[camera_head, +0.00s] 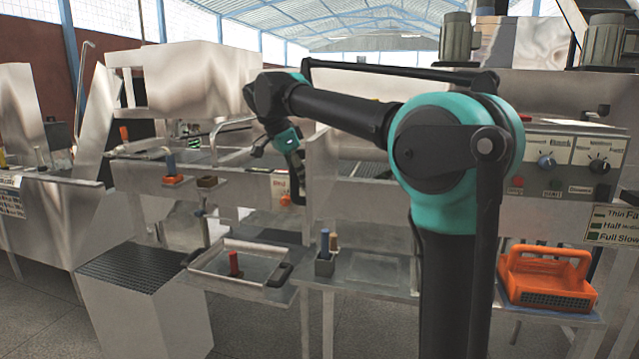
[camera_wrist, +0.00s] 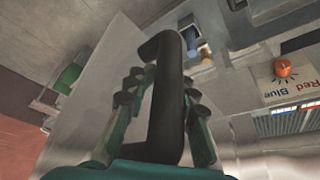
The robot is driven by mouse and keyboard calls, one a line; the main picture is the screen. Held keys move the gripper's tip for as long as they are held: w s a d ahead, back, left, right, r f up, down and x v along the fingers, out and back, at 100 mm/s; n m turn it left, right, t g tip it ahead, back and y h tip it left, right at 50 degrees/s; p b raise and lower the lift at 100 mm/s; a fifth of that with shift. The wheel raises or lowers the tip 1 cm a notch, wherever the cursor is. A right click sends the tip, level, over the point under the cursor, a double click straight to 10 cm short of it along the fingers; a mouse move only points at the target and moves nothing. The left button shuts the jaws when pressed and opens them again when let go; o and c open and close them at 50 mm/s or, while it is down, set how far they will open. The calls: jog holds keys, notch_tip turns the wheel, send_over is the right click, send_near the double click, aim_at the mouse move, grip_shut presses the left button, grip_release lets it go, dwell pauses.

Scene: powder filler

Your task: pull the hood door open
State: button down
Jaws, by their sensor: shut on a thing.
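My gripper (camera_head: 296,168) is at the machine front, left of centre in the head view, pointing down. In the wrist view my gripper (camera_wrist: 162,98) has its fingers on both sides of a long dark bar handle (camera_wrist: 166,62) and is shut on it. The handle lies over a pale grey flat panel (camera_wrist: 108,75), which looks like the hood door. The panel stands at an angle in the wrist view. In the head view my arm and gripper mostly hide the handle, and I cannot tell how far the door is open.
An orange knob (camera_head: 285,199) with a label is just below my gripper; in the wrist view it sits by "Red Blue" lettering. A tray (camera_head: 238,285) with a red piece and a small holder (camera_head: 325,265) stand lower. An orange caddy (camera_head: 547,279) is at the right.

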jog(key=shift+s+a, duration=0.3)
jog(key=shift+a, duration=0.65)
jog(key=c, duration=1.3)
grip_release()
jog(key=shift+s+a, duration=0.1)
jog(key=v, duration=1.1)
jog(key=shift+w+r, duration=0.25)
jog(key=shift+r, duration=0.25)
